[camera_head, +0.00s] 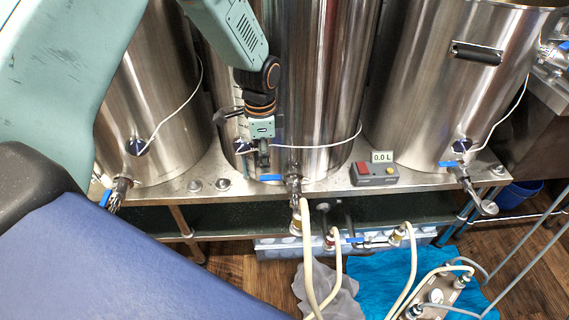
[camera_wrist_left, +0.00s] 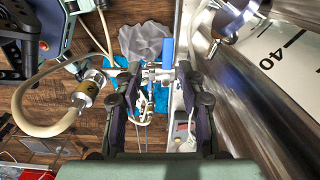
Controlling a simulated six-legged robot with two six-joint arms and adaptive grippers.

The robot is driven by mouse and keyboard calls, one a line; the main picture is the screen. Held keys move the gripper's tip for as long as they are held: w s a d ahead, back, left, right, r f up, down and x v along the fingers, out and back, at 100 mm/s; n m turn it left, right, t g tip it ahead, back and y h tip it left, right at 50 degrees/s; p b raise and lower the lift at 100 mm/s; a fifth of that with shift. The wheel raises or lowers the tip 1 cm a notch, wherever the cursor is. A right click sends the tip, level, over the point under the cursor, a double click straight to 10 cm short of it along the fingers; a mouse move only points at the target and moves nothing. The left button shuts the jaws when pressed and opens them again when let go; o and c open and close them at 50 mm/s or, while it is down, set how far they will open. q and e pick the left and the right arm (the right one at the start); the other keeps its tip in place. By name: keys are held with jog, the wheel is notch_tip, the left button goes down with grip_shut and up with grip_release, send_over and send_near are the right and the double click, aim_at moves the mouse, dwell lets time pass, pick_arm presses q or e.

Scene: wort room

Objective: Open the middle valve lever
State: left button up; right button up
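The middle valve (camera_head: 293,181) is a metal fitting low on the front of the middle kettle. Its blue lever (camera_head: 268,178) points left from the valve, roughly level. My left gripper (camera_head: 263,160) is just above this lever, pointing down. In the left wrist view the blue lever (camera_wrist_left: 168,52) appears upright near the tips of my gripper (camera_wrist_left: 160,75). The fingers are spread apart with no object clearly clamped between them. I cannot tell whether a finger touches the lever. My right gripper is in neither view.
Steel kettles stand left (camera_head: 150,100) and right (camera_head: 420,100) on a metal bench. A small box with a 0.0 L display (camera_head: 380,172) sits right of the valve. A hose (camera_head: 307,240) hangs below it. A pump (camera_head: 440,290) rests on blue cloth.

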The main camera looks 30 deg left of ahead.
aim_at(268, 177)
pick_arm(q)
jog(key=shift+w+a+r, duration=0.2)
jog(key=shift+w, duration=0.7)
jog(key=shift+d+f, duration=0.15)
jog(key=shift+d, duration=0.1)
jog(key=f+b, duration=0.2)
jog(key=f, duration=0.4)
jog(key=shift+a+f, duration=0.2)
jog(key=shift+d+f, duration=0.1)
jog(key=shift+f, duration=0.1)
jog(key=shift+s+d, duration=0.1)
jog(key=shift+s, duration=0.15)
jog(key=shift+f, duration=0.1)
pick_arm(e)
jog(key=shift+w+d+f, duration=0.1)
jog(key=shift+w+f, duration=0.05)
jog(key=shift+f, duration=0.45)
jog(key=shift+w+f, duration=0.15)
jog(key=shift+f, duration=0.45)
